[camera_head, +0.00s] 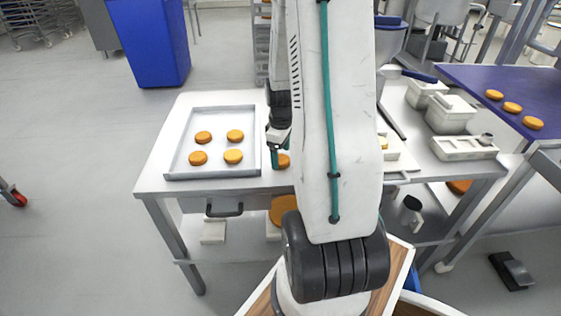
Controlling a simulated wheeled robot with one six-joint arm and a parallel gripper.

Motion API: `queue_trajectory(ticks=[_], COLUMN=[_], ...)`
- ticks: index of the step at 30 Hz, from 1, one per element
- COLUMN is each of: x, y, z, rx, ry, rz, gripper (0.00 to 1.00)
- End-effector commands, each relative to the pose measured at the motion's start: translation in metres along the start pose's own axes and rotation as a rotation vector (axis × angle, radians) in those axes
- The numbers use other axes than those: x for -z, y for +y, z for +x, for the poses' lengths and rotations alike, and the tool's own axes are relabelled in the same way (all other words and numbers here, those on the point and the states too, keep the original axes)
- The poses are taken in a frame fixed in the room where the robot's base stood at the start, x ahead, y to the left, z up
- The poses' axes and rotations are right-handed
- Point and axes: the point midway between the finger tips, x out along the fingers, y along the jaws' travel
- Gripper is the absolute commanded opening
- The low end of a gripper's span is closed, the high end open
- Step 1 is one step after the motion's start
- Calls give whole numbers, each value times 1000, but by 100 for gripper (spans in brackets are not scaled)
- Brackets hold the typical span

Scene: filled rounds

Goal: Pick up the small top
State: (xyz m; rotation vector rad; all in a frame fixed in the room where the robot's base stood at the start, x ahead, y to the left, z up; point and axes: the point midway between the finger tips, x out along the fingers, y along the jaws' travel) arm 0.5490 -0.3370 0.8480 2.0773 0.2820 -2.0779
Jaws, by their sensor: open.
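A small orange-brown round (283,161) lies on the white table, right of the tray, and looks like the small top. It is partly hidden by my arm. My gripper (278,157) is just left of it and above the table, pointing down. The jaws are open, and nothing shows between them. Whether a finger touches the round cannot be told from this view. Several similar rounds, one of them a front right round (233,157), sit in the pale metal tray (172,171) to the left.
My arm covers the table's middle. White containers (447,113) and a compartment tray (464,148) stand on the right. A purple surface (480,75) with three rounds (512,107) is beyond. A larger orange round (284,208) is on the lower shelf. A blue bin (150,40) stands behind.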

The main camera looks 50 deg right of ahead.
Motion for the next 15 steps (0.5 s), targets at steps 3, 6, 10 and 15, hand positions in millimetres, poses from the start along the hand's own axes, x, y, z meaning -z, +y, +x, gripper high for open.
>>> queue_trajectory(ticks=[3,6,10,15], x=[0,0,0,0], y=[0,0,0,0], z=[13,16,16,16], rx=[1,0,-1,-1], ry=[-1,0,0,0], rz=[0,0,1,1], gripper=[81,81,81,48])
